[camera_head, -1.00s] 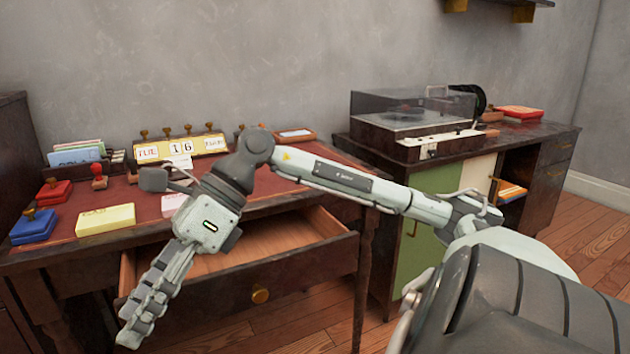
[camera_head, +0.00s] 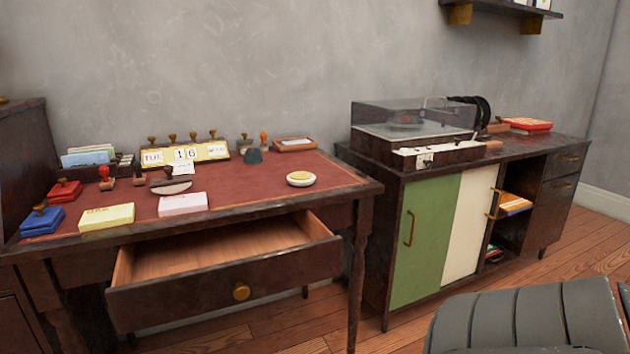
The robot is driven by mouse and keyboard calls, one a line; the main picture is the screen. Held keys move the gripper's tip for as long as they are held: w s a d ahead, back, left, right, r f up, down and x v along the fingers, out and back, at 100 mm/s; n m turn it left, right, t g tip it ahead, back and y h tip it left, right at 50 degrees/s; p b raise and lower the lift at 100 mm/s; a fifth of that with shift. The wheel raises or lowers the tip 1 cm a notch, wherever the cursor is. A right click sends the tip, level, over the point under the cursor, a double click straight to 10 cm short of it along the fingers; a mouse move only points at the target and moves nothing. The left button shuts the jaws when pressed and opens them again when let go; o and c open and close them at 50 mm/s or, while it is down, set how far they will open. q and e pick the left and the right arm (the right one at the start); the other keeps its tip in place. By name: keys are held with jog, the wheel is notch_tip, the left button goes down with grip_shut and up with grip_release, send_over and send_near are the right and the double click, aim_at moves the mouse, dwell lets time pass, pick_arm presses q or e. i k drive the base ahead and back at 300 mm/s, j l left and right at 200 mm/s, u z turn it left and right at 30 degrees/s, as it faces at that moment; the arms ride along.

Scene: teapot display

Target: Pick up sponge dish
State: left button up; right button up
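The sponge dish (camera_head: 301,179) is a small round white dish with a yellow top. It sits on the red desktop, near the right front part of the desk (camera_head: 240,192). Nothing touches it. Neither of my grippers shows in the head view now, so I cannot see whether they are open or shut.
The desk drawer (camera_head: 225,284) is pulled out and empty below the dish. Yellow notes (camera_head: 107,217), pink notes (camera_head: 183,204), stamps and a calendar (camera_head: 184,153) fill the desk's left and back. A cabinet with a record player (camera_head: 415,130) stands right. A dark chair (camera_head: 525,318) is lower right.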

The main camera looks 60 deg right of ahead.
aim_at(298, 179)
jog(key=k+l+z, duration=0.1)
jog(key=z, duration=0.95)
jog(key=i+l+z, duration=0.2)
jog(key=i+z, duration=0.3)
jog(key=k, duration=0.1)
